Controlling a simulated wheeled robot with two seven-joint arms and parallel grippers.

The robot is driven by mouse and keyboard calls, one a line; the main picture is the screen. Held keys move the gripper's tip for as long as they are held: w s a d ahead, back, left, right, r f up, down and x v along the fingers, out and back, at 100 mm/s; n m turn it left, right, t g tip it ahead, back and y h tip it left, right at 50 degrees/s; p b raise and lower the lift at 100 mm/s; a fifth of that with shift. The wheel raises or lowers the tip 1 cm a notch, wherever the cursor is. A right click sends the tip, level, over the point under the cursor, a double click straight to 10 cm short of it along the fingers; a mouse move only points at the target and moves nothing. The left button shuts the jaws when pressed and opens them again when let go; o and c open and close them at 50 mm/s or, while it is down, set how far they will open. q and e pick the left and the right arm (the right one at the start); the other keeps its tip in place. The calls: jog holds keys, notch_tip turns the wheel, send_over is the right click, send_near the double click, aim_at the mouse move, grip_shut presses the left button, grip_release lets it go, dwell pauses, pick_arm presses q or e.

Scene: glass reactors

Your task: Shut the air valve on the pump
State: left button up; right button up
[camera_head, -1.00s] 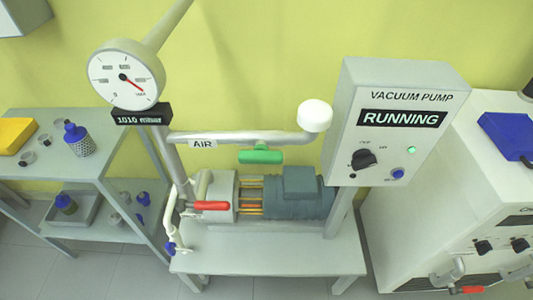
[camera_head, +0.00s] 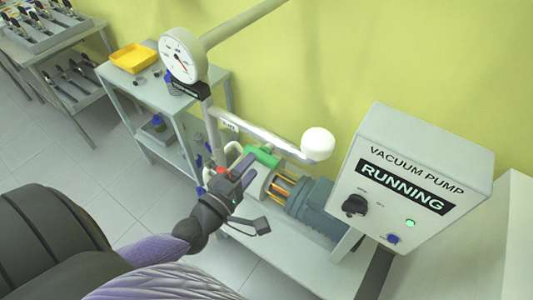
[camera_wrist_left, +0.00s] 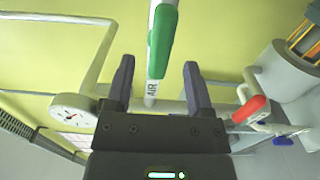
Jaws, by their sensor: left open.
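The green air valve handle (camera_head: 262,156) lies roughly along the pale pipe (camera_head: 275,141), near the AIR label (camera_head: 229,125). The pump (camera_head: 312,203) is grey-blue, below the pipe. My left gripper (camera_head: 243,168) is open and empty, close to the green handle in the head view, partly covering the pump's left end. In the left wrist view, the green handle (camera_wrist_left: 160,40) shows ahead, between the lines of the two spread fingers (camera_wrist_left: 158,68). Whether a finger touches it I cannot tell. My right gripper is not in view.
The control box (camera_head: 415,180) reads RUNNING, with a lit green lamp, right of the pump. A round white pipe end (camera_head: 318,144) sticks up nearby. A red handle (camera_wrist_left: 249,109) is right of the fingers. A dial gauge (camera_head: 183,53) and a shelf (camera_head: 112,73) stand left.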

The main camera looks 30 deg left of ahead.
aim_at(258, 160)
pick_arm(q)
jog(key=w, duration=0.4)
jog(key=shift+w+d, duration=0.25)
grip_shut()
